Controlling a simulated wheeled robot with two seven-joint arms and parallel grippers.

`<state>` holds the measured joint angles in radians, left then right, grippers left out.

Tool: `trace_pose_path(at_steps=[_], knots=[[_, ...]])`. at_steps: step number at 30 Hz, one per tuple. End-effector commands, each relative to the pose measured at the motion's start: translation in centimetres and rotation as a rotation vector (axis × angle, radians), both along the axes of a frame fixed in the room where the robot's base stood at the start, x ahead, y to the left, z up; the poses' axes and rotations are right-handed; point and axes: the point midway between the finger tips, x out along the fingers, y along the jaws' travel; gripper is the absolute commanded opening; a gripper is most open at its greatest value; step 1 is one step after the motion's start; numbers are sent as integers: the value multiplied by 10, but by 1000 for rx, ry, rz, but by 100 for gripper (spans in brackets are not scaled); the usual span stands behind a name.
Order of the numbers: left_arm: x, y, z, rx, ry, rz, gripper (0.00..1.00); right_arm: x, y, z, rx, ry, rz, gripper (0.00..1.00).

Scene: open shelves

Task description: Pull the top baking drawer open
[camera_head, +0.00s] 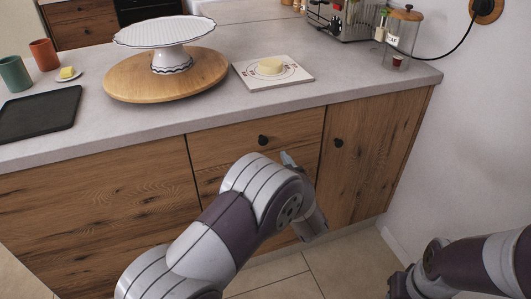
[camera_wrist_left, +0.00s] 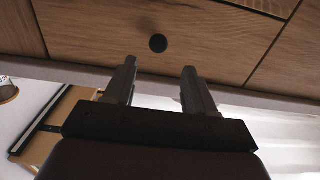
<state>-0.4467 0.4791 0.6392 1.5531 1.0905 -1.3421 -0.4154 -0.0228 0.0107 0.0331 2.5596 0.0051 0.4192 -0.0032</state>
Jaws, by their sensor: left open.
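The top drawer (camera_head: 225,143) has a wooden front below the counter, with a round black knob (camera_head: 263,140). It looks closed, its front level with the cabinet faces. My left gripper (camera_head: 288,158) is in front of the drawer, to the right of and slightly below the knob in the head view, partly hidden by my forearm. In the left wrist view the left gripper (camera_wrist_left: 157,78) has its two fingers apart and empty. The knob (camera_wrist_left: 158,43) lies ahead of the gap between the fingertips, apart from them. My right gripper (camera_head: 396,286) is partly visible at the lower right.
A cabinet door (camera_head: 370,160) with its own black knob is right of the drawer. On the counter (camera_head: 215,112) stand a white cake stand (camera_head: 165,35) on a round wooden board, a square white board (camera_head: 295,76) and a dark tray (camera_head: 40,115). A wall is at right.

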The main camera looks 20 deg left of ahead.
Motion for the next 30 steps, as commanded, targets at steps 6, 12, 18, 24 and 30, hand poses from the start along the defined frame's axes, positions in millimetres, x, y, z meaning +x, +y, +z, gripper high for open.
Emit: trace_pose_path(at_steps=[6,12,18,24,30], knots=[[43,31,-2,-2,-1,3,55,0,0,-11,0,1,0,43],[62,42,0,-2,0,-1,55,0,0,-13,0,1,0,43],[63,43,1,-2,0,-2,55,0,0,-13,0,1,0,43],[63,43,1,-3,1,-2,13,0,0,-13,0,1,0,43],[63,42,1,-3,1,-2,0,0,0,-13,0,1,0,43]])
